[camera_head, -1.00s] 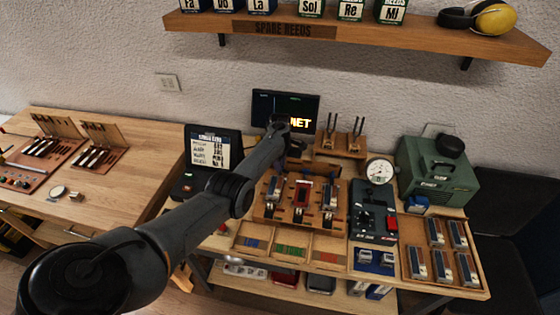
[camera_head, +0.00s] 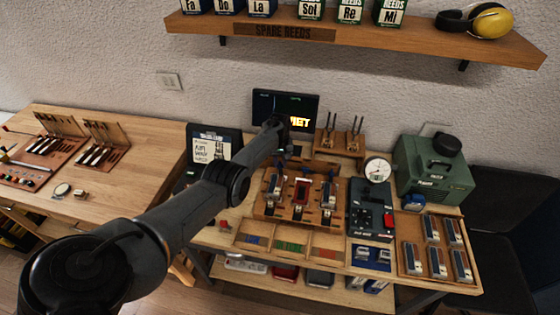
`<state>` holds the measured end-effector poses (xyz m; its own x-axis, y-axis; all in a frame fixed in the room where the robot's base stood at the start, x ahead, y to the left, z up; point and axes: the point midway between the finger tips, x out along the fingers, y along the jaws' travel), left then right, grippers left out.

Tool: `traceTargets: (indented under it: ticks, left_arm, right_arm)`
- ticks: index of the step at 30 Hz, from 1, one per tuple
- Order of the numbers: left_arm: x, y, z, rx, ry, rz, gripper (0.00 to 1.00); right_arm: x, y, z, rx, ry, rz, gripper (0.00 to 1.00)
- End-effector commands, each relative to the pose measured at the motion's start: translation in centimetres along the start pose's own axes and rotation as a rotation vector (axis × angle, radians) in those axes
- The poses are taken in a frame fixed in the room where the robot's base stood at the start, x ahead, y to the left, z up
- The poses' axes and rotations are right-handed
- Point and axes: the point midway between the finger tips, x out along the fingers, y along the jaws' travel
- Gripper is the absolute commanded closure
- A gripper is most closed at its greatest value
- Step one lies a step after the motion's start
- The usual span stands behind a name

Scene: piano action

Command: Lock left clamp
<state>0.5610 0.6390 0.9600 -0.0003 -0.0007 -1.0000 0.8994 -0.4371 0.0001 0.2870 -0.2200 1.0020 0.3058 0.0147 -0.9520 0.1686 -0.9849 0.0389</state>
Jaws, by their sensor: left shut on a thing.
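The wooden fixture board (camera_head: 262,212) lies on the bench in the middle, with several metal-and-wood reed pieces and a red central piece (camera_head: 301,192) on it. The left clamp is at the left part of the fixture, by the left metal piece (camera_head: 275,186); its lever is mostly hidden behind my arm. My left gripper (camera_head: 283,157) reaches down at the back left of the fixture. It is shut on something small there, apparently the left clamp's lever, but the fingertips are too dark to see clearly. My right gripper is not in view.
A monitor (camera_head: 285,110) and a tablet (camera_head: 213,146) stand behind my arm. Right of the fixture are a dark device with a red button (camera_head: 371,210), a dial gauge (camera_head: 377,169), a green machine (camera_head: 433,168) and a tray of metal pieces (camera_head: 412,262). Compartments line the front.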

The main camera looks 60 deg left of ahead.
Motion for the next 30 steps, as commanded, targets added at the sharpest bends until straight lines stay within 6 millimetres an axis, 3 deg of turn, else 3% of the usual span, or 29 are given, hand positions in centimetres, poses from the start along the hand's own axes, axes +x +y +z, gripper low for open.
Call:
traceTargets:
  ticks: [15, 30]
  left_arm:
    - [0.07, -0.05, -0.04, 0.293, 0.002, 0.0, 1.0]
    - [0.12, -0.04, -0.02, 0.329, 0.002, 0.0, 1.0]
  right_arm:
    - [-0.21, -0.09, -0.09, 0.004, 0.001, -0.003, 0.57]
    - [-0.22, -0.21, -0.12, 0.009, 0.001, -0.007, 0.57]
